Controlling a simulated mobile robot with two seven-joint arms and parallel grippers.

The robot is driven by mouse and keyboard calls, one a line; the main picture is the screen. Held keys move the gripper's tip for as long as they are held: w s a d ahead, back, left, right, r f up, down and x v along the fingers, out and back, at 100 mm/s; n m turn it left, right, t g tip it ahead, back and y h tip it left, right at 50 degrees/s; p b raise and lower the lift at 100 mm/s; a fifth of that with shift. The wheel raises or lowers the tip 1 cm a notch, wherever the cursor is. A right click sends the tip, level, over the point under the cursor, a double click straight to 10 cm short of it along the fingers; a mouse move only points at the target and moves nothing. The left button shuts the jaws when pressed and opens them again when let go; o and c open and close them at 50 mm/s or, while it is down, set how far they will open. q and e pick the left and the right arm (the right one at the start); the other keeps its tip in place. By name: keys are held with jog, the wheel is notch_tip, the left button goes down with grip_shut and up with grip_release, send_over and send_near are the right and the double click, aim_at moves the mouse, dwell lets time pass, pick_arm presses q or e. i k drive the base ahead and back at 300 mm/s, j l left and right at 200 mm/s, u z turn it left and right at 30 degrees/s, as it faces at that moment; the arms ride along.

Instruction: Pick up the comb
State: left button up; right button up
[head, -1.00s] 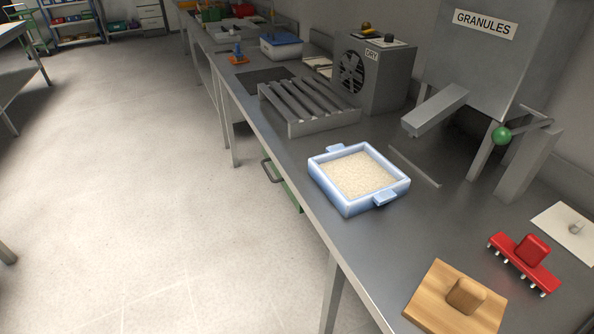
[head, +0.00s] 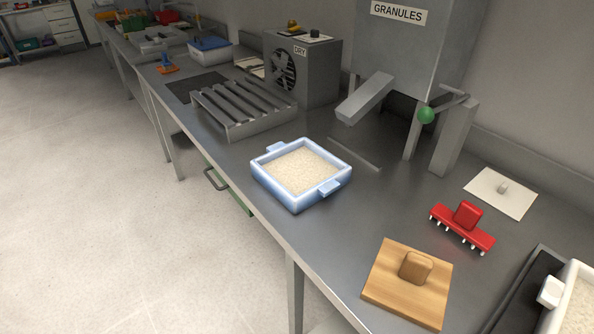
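The comb (head: 463,227) is red, with a block-shaped handle on top and a row of pale metal teeth along its lower edge. It rests on the grey metal bench at the right of the head view, teeth toward the bench top. Nothing touches or covers it. Neither of my grippers shows in the head view.
A wooden block with a knob (head: 408,283) lies in front of the comb, and a white plate with a knob (head: 501,192) behind it. A blue granule-filled tray (head: 301,174) stands left. A white container (head: 573,303) is at the right edge. The granule hopper (head: 405,45) stands behind.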

aim_at(467, 215)
jog(key=z, duration=1.25)
jog(key=j, duration=0.8)
jog(key=i, duration=0.05)
